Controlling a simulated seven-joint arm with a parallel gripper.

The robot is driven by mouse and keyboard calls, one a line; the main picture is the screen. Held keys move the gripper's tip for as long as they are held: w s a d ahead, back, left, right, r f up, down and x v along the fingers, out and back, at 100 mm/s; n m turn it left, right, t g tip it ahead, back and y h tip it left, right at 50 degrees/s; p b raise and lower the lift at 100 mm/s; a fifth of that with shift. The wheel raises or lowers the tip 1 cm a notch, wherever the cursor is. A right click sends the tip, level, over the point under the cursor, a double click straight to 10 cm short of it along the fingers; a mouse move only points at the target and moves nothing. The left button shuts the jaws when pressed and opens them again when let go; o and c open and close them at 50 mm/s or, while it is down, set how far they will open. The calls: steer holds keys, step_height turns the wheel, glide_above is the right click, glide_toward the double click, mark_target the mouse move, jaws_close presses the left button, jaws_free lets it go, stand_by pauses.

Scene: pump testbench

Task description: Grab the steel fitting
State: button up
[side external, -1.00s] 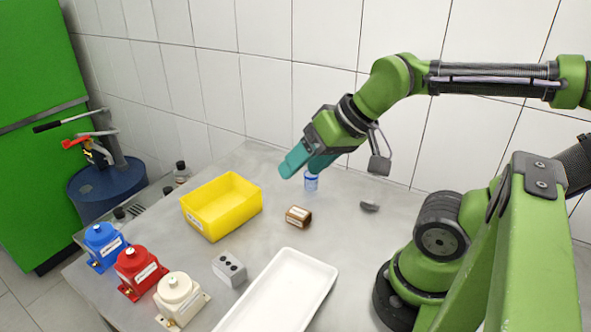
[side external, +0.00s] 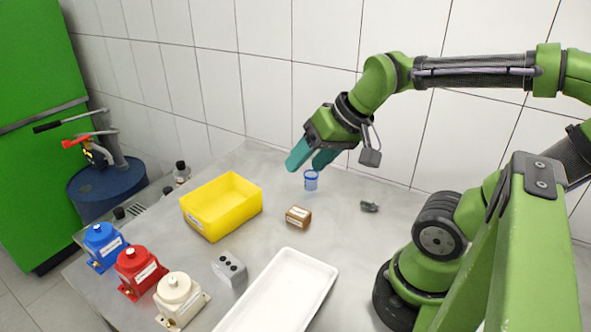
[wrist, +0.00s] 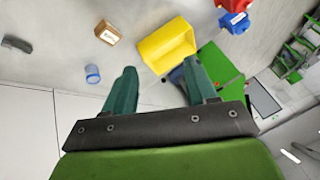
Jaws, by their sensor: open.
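The steel fitting appears to be the small dark grey metal piece (side external: 370,206) lying on the table between the blue-rimmed cup and my arm's base. In the wrist view it is the grey piece (wrist: 17,44) near the left edge. My gripper (side external: 305,164) has two teal fingers, spread apart and empty, in the air above the back of the table. It is to the left of the fitting and well clear of it. In the wrist view my open fingers (wrist: 161,66) have nothing between them.
A clear blue-rimmed cup (side external: 311,180) stands below my gripper, with a brown labelled box (side external: 298,217) nearby. A yellow bin (side external: 188,217), grey block (side external: 229,268), white tray (side external: 327,280) and blue, red and cream pumps (side external: 177,297) stand left and front. Table around the fitting is clear.

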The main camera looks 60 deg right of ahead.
steer(key=d+f+m+g+h, duration=0.1)
steer(key=d+f+m+g, duration=0.25)
steer(key=d+m, duration=0.8)
steer(key=m+g, duration=0.3)
steer(key=m, duration=1.6)
glide_above(370, 202)
step_height(370, 202, down, 2)
steer(key=f, duration=1.2)
steer(key=shift+a, duration=0.25)
steer(key=f, duration=0.5)
steer(key=shift+d+f, duration=0.1)
steer(key=shift+d, duration=0.1)
jaws_close()
